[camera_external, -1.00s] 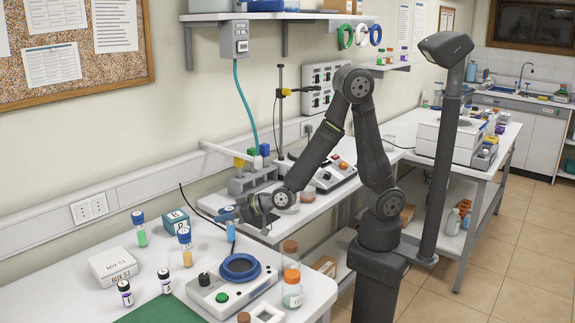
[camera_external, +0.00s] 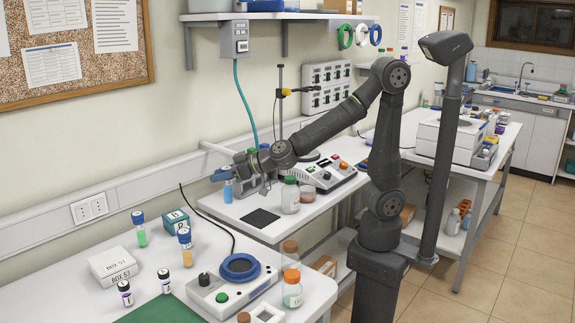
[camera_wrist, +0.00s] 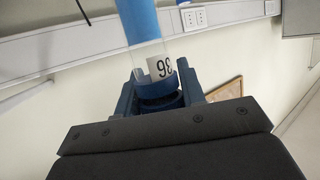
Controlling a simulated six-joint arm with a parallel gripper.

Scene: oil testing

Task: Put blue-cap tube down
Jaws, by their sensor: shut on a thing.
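The blue-cap tube (camera_external: 228,191) hangs upright under my gripper (camera_external: 221,174) and holds blue liquid. In the wrist view my gripper (camera_wrist: 158,95) is shut around the blue cap (camera_wrist: 158,84), and the clear tube (camera_wrist: 140,25) with a white number label extends from it. The tube is over or near the left end of the rear bench (camera_external: 215,208); whether its bottom touches anything cannot be told. A grey rack (camera_external: 262,187) stands just behind and right of my gripper, partly hidden by my wrist.
A dark square pad (camera_external: 261,217) and a green-capped bottle (camera_external: 290,195) are on the rear bench. A box with buttons (camera_external: 325,172) stands behind. Two other blue-capped tubes, green (camera_external: 140,228) and orange (camera_external: 186,246), stand on the front table.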

